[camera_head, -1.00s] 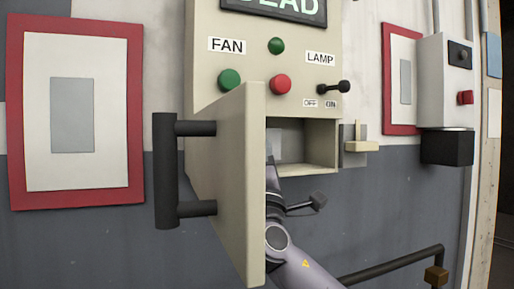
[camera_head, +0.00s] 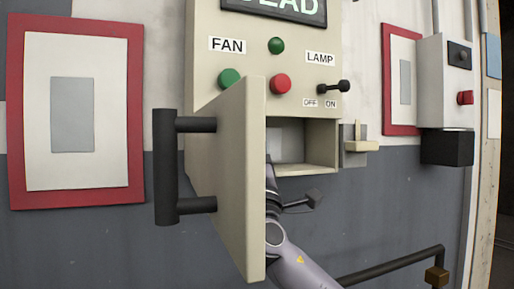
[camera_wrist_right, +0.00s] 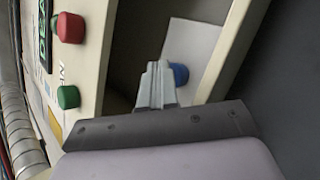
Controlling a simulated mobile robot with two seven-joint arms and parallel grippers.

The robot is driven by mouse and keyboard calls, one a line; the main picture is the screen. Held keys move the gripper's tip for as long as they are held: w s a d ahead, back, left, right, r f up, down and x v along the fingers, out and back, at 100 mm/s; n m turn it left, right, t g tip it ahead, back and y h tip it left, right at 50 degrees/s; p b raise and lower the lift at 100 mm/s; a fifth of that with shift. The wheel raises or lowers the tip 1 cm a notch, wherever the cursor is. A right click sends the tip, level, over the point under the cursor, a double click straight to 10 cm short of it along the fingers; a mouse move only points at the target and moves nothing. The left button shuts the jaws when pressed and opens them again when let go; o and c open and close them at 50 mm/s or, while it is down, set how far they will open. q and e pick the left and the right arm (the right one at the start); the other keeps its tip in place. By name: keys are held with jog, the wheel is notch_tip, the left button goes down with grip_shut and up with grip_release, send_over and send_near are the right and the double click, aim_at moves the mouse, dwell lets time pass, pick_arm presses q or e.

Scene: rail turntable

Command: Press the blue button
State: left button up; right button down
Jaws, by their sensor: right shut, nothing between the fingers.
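The blue button (camera_wrist_right: 180,74) sits on a pale plate inside the compartment in the right wrist view. The door hides it in the head view. My right gripper (camera_wrist_right: 154,68) is shut and empty, its fingertips just beside the button and partly overlapping it. I cannot tell whether they touch it. In the head view my right arm reaches up behind the open door, and the door hides the fingertips. My left gripper is not in view.
The open door (camera_head: 230,190) with a black handle (camera_head: 166,168) stands out left of my right arm. Green and red buttons (camera_head: 281,84) and a lamp switch (camera_head: 334,87) are above the compartment (camera_head: 322,148). A dark pipe (camera_head: 395,265) runs at lower right.

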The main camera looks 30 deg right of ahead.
jog(key=shift+w+d+r, duration=0.1)
jog(key=shift+w, duration=0.05)
dwell(0.3)
jog(key=shift+d+r, duration=0.15)
jog(key=shift+r, duration=0.05)
dwell(0.4)
jog(key=shift+f, duration=0.1)
jog(key=shift+f, duration=0.1)
jog(key=shift+s+a+f, duration=0.1)
jog(key=shift+s+a, duration=0.15)
jog(key=shift+s, duration=0.25)
jog(key=s, duration=0.5)
jog(key=shift+a, duration=0.15)
jog(key=shift+s+f, duration=0.1)
jog(key=shift+f, duration=0.05)
dwell(0.8)
